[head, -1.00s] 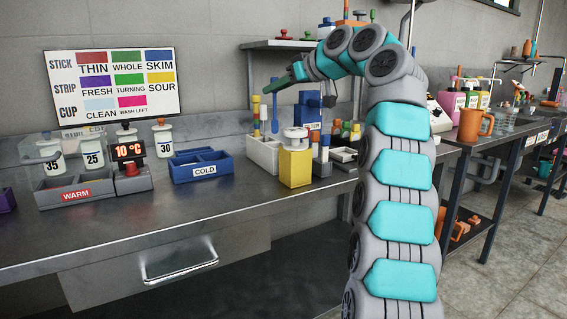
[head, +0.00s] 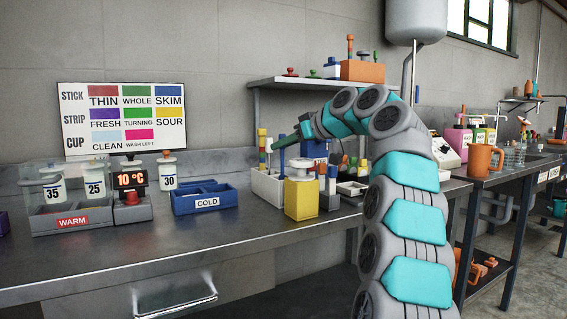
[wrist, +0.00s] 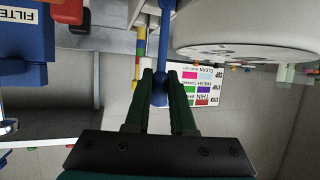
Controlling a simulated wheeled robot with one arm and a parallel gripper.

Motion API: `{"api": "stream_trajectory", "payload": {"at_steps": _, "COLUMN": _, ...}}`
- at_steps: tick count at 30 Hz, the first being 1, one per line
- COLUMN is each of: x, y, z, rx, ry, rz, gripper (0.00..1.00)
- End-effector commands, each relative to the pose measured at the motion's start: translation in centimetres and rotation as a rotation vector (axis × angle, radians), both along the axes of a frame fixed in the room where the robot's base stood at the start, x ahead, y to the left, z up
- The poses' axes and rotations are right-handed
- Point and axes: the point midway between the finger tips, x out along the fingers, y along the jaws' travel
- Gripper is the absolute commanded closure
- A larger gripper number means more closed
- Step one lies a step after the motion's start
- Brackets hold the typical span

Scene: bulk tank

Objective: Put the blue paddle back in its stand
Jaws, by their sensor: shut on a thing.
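My gripper (wrist: 160,92) is shut on the blue paddle (wrist: 163,45), its green fingers on either side of the shaft. In the head view the gripper (head: 274,146) comes in from the right, and the paddle (head: 282,160) hangs upright below it. The paddle's lower end is over or inside a white open rack (head: 262,187); I cannot tell whether it touches the bottom. A column of yellow, green and red blocks (head: 262,150) stands just left of the paddle. I cannot tell for certain which part is the paddle's stand.
A yellow jar with a white top (head: 300,198) stands close in front of the rack. A blue FILTER box (head: 314,150) is behind right. A blue COLD tray (head: 204,202) lies to the left. A shelf (head: 300,82) with small items is above. The bench front is clear.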

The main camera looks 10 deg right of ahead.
Motion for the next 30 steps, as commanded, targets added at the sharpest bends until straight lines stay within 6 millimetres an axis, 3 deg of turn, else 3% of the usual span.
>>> {"api": "stream_trajectory", "payload": {"at_steps": 12, "x": -0.1, "y": 0.0, "z": -3.1, "rx": 0.000, "ry": 0.002, "rz": 0.001, "gripper": 1.00}}
{"api": "stream_trajectory", "payload": {"at_steps": 28, "x": 0.0, "y": 0.0, "z": -4.0, "rx": -0.002, "ry": 0.001, "rz": 0.000, "gripper": 1.00}}
{"api": "stream_trajectory", "payload": {"at_steps": 29, "x": 0.0, "y": 0.0, "z": -3.8, "rx": -0.002, "ry": 0.001, "rz": 0.000, "gripper": 0.74}}
{"api": "stream_trajectory", "payload": {"at_steps": 30, "x": 0.0, "y": 0.0, "z": -3.8, "rx": -0.002, "ry": 0.001, "rz": 0.000, "gripper": 0.70}}
